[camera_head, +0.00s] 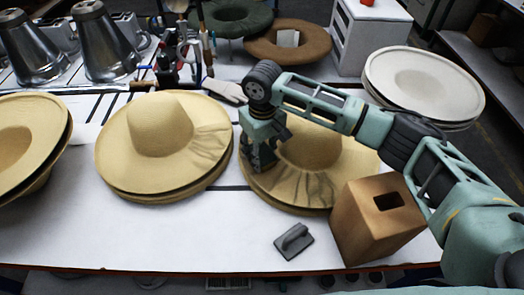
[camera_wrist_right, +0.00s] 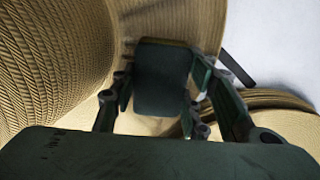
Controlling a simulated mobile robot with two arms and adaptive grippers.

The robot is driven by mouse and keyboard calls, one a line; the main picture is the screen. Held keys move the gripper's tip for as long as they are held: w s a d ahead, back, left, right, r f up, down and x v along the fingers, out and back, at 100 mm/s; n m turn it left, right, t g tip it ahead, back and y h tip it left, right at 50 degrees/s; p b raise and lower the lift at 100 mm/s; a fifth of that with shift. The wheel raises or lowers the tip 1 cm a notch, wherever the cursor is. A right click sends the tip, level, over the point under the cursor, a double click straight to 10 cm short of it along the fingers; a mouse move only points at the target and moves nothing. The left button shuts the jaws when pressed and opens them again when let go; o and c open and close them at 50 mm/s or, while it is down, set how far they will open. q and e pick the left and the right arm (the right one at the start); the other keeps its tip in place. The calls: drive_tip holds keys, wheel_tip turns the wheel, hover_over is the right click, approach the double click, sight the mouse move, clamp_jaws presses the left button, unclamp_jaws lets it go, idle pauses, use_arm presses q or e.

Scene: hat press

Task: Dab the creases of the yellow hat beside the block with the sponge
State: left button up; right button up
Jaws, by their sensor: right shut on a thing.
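The yellow hat (camera_head: 345,153) beside the block lies brim down on the table, on another brim, with creases across its front brim. The brown block (camera_head: 378,222) with a dark slot in its top stands at its right front. My right gripper (camera_head: 262,158) points down over the hat's left brim, next to the crown; in the right wrist view the gripper (camera_wrist_right: 160,95) is close to the woven straw (camera_wrist_right: 55,60). My left gripper is not in view.
A second creased yellow hat (camera_head: 160,125) lies to the left, and another (camera_head: 20,140) at the far left. A white hat (camera_head: 424,82) is at back right. The front left table is clear.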

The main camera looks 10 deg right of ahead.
drive_tip(key=shift+f+p, duration=0.1)
drive_tip(key=shift+p, duration=0.5)
idle(1.4)
idle(0.8)
wheel_tip(320, 180, up, 14)
drive_tip(key=p, duration=1.3)
idle(1.1)
